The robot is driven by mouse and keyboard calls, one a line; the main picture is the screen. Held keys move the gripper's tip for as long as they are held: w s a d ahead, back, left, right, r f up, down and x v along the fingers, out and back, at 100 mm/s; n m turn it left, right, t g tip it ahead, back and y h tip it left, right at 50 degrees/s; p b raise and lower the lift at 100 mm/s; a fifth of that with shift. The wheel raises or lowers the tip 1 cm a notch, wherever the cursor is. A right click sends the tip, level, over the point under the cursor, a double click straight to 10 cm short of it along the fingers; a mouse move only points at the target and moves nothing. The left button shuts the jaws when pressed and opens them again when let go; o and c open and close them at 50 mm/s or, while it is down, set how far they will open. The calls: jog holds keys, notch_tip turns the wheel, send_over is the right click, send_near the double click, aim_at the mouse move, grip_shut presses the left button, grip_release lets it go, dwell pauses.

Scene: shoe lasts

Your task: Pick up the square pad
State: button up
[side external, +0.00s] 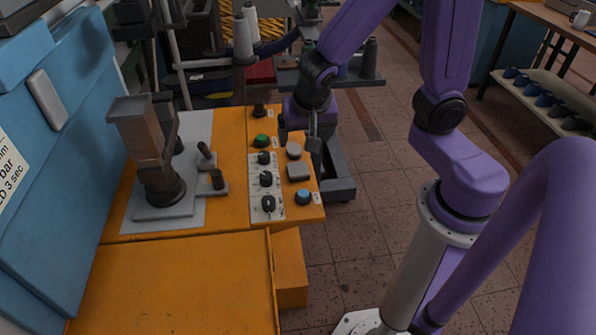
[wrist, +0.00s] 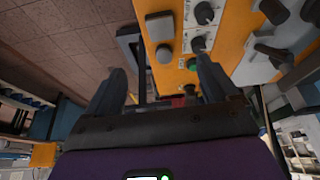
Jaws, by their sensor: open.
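The square pad (side external: 298,172) is a small grey block with rounded corners on the right part of the orange panel. In the wrist view the grey square pad (wrist: 160,27) shows near the top centre, beyond the fingertips. My gripper (side external: 299,138) is above the panel's far right part, close to the round grey pad (side external: 293,150). My gripper (wrist: 162,68) is open in the wrist view, with its two dark fingers spread apart and nothing visible between them being held. The square pad is apart from the fingers.
A blue button (side external: 303,197) and a green button (side external: 262,141) sit near the pad. A white strip (side external: 258,214) carries black knobs left of it. A brown last-like block (side external: 137,130) stands on a grey plate at left. Floor lies right of the panel.

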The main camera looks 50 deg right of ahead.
send_over(298, 169)
jog(key=s+a, duration=0.1)
jog(key=s, duration=0.1)
notch_tip(298, 169, down, 8)
jog(key=shift+a+f, duration=0.1)
jog(key=shift+f, duration=0.15)
jog(key=shift+a+x, duration=0.15)
jog(key=shift+x, duration=1.35)
jog(key=shift+a+x, duration=0.15)
jog(key=shift+x, duration=1.35)
jog(key=shift+f, duration=0.1)
jog(key=c, duration=1.2)
